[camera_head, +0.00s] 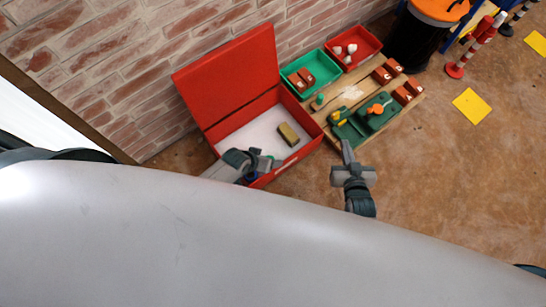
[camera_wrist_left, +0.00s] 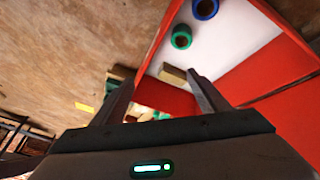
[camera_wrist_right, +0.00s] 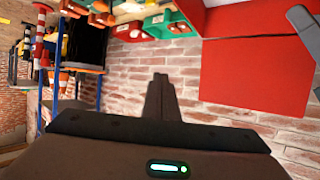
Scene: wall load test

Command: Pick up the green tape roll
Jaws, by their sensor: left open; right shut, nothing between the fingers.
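The green tape roll (camera_wrist_left: 181,40) lies on the white floor of the red box, close to the blue roll (camera_wrist_left: 205,9). In the head view, a bit of green (camera_head: 277,161) shows beside my left gripper (camera_head: 260,160), which hides most of it. The left fingers (camera_wrist_left: 157,80) are spread open over the box, with no roll between them. A tan block (camera_head: 288,134) lies in the box and also shows near a left fingertip (camera_wrist_left: 172,74). My right gripper (camera_head: 346,146) is shut and empty, right of the box near the wooden board.
The red box (camera_head: 313,133) has its lid (camera_head: 228,75) raised against the brick wall. The wooden board (camera_head: 350,91) holds green and orange items and brick-coloured blocks. Green (camera_head: 326,64) and red (camera_head: 368,43) bins stand behind. Floor at right is mostly clear.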

